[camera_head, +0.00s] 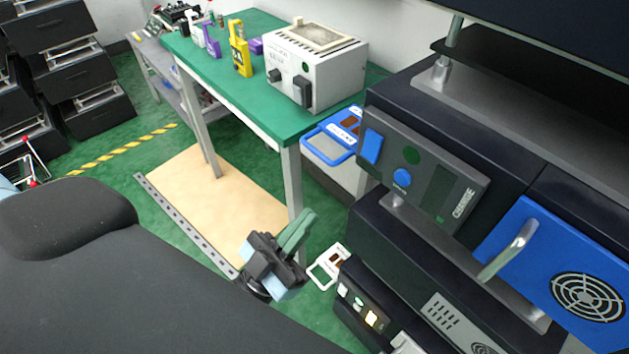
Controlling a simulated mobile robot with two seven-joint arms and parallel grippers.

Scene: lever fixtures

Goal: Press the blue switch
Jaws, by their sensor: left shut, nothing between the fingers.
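A dark control panel (430,190) on the black machine at the right carries a blue rectangular switch (371,146) at its left end. A round blue knob (402,181) sits to the right of and below that switch. My left gripper (298,230) is shut and empty, with green-grey fingers pointing up and to the right. It appears below and to the left of the switch, clearly apart from it. Nothing hides the switch. My right gripper is not in view.
A blue panel with a metal handle (508,250) juts out at the right. A lower black unit (365,310) stands near the gripper.

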